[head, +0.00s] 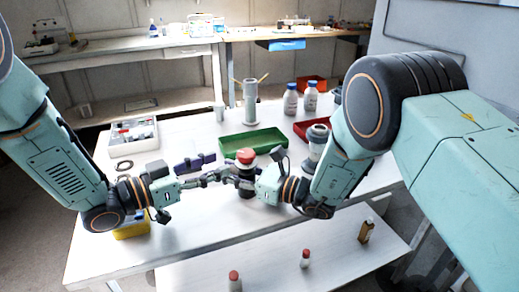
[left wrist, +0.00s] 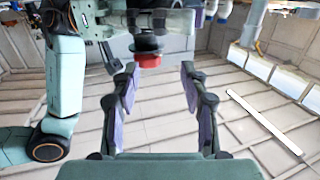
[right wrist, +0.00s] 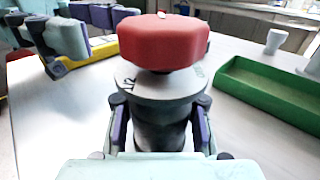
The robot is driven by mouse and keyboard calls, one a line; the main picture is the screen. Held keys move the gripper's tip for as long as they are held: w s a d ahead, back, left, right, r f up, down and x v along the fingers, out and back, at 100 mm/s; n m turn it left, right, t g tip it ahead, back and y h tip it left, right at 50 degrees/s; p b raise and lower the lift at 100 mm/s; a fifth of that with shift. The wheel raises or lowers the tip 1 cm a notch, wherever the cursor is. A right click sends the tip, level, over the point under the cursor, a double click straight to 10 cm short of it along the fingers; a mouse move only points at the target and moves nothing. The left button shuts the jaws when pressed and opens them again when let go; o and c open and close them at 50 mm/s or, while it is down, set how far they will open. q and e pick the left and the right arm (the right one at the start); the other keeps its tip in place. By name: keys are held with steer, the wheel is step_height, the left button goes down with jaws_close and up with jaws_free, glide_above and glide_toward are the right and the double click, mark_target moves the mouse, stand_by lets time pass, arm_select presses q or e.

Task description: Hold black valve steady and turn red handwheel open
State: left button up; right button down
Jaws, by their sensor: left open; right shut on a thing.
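The red handwheel (head: 246,155) sits on top of the black valve (head: 244,186), which stands upright on the white table. In the right wrist view the handwheel (right wrist: 165,42) is large, above a grey marked flange and the dark valve body (right wrist: 160,128). My right gripper (right wrist: 160,112) is shut on the valve body, one finger on each side, below the flange. My left gripper (left wrist: 155,72) is open and empty, its fingers pointing at the handwheel (left wrist: 149,61), which shows just beyond the fingertips. In the head view it comes from the left, close beside the valve.
A green tray (head: 272,140) lies behind the valve, with a grey cylinder (head: 250,100) and white bottles (head: 290,99) farther back. A white box (head: 113,142) and a black ring (head: 124,166) lie at the left. A yellow bin (head: 132,230) is below my left wrist.

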mark_target(254, 152)
arm_select(q)
steer(key=shift+s+d+r+m+g+h, duration=0.35)
steer(key=shift+s+d+h, duration=0.15)
steer(key=shift+s, duration=0.15)
steer(key=x, duration=1.1)
steer(key=shift+w+d, duration=0.1)
steer(key=shift+w, duration=0.1)
steer(key=shift+c, duration=0.3)
jaws_close()
